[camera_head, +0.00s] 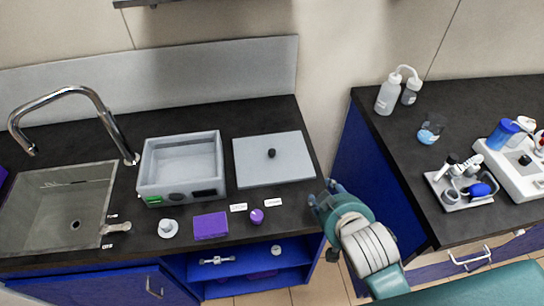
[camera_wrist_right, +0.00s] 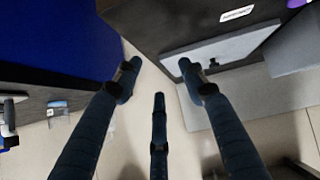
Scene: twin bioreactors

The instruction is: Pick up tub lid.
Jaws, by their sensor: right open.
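The tub lid (camera_head: 262,172) is a flat grey plate with a small black knob (camera_head: 271,153). It lies on the dark counter, right of the open grey tub (camera_head: 182,190). My right gripper (camera_head: 325,193) is open and empty, just off the counter's right end, to the right of and nearer than the lid's front right corner. In the right wrist view, its spread fingers (camera_wrist_right: 158,80) point over the gap between counters. The lid (camera_wrist_right: 238,46) and its knob (camera_wrist_right: 213,63) show beyond the right-hand finger there. My left gripper is not in view.
A sink (camera_head: 60,205) with a tap is at the left. A purple box (camera_head: 211,225), a purple knob-like piece (camera_head: 257,215) and white labels lie along the front edge. The right counter (camera_head: 400,135) holds bottles, a beaker (camera_head: 430,130) and a tray (camera_head: 462,200) of small parts.

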